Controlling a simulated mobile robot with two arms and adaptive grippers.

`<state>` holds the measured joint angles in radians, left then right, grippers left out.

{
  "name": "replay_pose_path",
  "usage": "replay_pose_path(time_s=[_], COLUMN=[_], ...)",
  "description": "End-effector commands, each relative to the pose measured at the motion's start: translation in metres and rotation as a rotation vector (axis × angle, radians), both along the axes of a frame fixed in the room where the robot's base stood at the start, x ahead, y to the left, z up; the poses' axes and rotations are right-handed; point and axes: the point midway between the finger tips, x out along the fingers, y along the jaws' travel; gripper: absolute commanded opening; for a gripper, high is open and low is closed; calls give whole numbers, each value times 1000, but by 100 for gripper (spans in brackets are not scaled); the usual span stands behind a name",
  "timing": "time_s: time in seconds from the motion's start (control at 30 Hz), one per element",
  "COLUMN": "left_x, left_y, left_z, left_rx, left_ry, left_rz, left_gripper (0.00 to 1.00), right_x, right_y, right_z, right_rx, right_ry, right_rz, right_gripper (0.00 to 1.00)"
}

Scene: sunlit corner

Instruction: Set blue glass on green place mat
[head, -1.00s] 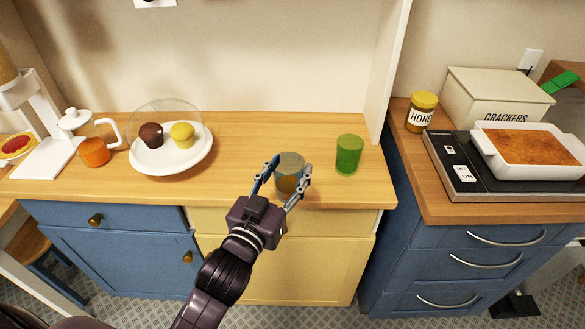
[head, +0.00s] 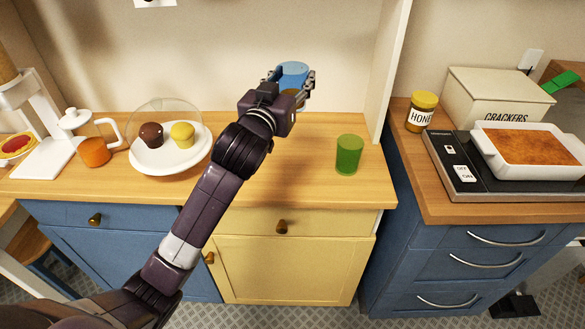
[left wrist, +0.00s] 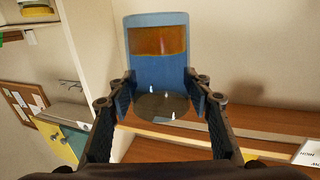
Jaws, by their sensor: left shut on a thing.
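The blue glass (head: 293,70) is see-through and held in my left gripper (head: 294,90), raised above the wooden counter in front of the back wall. In the left wrist view the blue glass (left wrist: 158,80) stands between the two fingers of the left gripper (left wrist: 163,102), which touch it on both sides; a brown-orange band shows within it. In the head view the hand and arm hide its lower part. No green place mat shows in either view. My right gripper is not in view.
A green glass (head: 349,155) stands on the wooden counter (head: 310,185) to the right. A white plate (head: 145,165) with two muffins under a clear dome, and a glass jug (head: 96,150), stand to the left. A honey jar (head: 422,112) is on the right counter.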

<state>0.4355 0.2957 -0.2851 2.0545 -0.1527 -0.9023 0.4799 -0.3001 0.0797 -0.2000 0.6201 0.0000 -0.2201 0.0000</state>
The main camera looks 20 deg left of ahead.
Motion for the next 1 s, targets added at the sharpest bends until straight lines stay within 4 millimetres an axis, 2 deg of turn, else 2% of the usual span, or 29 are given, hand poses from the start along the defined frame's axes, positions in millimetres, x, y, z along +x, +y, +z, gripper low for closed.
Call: replay_pose_path(time_s=[0.27,0.37,0.47,0.8,1.0], left_x=[0,0,0,-1,0], left_y=[0,0,0,0,0], left_z=[1,-8,-28,-116,-149], left_rx=[0,1,1,0,0], left_ry=[-3,1,4,4,-1], left_rz=[0,0,0,-1,-1], left_gripper=[9,9,9,9,9], right_x=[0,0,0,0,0], right_y=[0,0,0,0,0], right_z=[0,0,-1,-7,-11], right_rx=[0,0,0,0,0], right_ry=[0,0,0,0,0], right_rz=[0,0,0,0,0], right_gripper=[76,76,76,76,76])
